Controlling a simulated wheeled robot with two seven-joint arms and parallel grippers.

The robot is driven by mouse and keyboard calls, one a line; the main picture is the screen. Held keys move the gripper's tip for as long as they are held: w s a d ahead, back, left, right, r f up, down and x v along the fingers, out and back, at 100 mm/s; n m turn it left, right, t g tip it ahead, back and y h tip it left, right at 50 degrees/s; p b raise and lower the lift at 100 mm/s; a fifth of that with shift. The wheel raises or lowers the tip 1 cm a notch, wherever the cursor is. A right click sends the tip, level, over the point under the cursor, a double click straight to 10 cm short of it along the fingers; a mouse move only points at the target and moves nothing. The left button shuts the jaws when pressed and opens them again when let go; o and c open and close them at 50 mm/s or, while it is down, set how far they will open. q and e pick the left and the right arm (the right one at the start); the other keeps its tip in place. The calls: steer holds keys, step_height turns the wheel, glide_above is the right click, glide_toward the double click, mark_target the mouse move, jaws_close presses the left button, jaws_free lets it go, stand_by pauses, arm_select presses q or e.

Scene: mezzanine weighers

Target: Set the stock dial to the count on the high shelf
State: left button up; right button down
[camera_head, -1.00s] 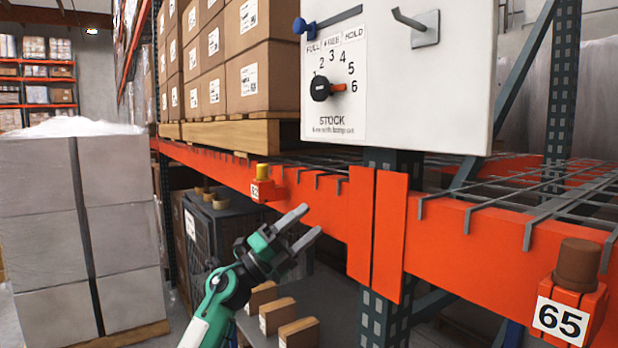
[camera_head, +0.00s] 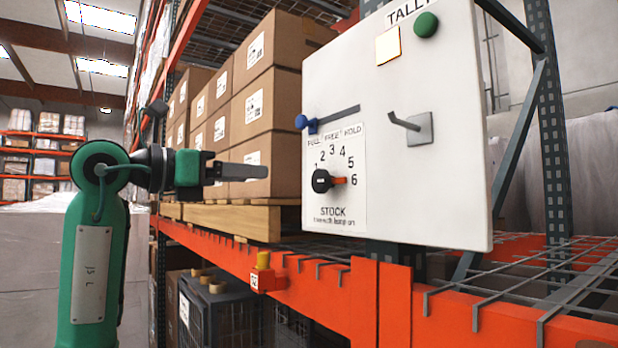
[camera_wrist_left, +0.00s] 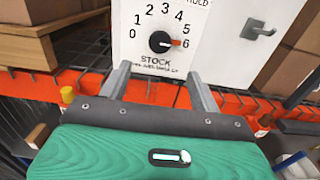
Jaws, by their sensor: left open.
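The stock dial (camera_head: 322,181) is a black round knob with a red tip on a white board (camera_head: 420,195). Its tip points right, at the 6, in the head view; the dial also shows in the left wrist view (camera_wrist_left: 159,41), scale 0 to 6. My left gripper (camera_head: 245,171) is left of the board at about dial height. In the left wrist view its fingers (camera_wrist_left: 161,82) are apart and empty, with the dial beyond them. My right gripper is out of view. Several brown boxes (camera_head: 272,108) stand stacked on a pallet (camera_head: 235,219); the rear ones are partly hidden.
A green button (camera_head: 426,24) and lit square (camera_head: 388,46) are higher up. An orange beam (camera_head: 330,300) runs below the board.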

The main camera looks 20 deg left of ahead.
mark_target(317, 179)
arm_select(q)
steer(key=p+x, duration=0.5)
steer(key=x, duration=0.7)
steer(key=shift+w+d+p, duration=0.1)
steer(key=shift+d+p, duration=0.1)
steer(key=shift+p, duration=0.2)
steer(key=shift+w+d+f, duration=0.1)
steer(key=shift+w+d, duration=0.2)
steer(key=shift+w, duration=0.15)
steer(key=shift+c, duration=0.8)
steer(key=c, duration=0.8)
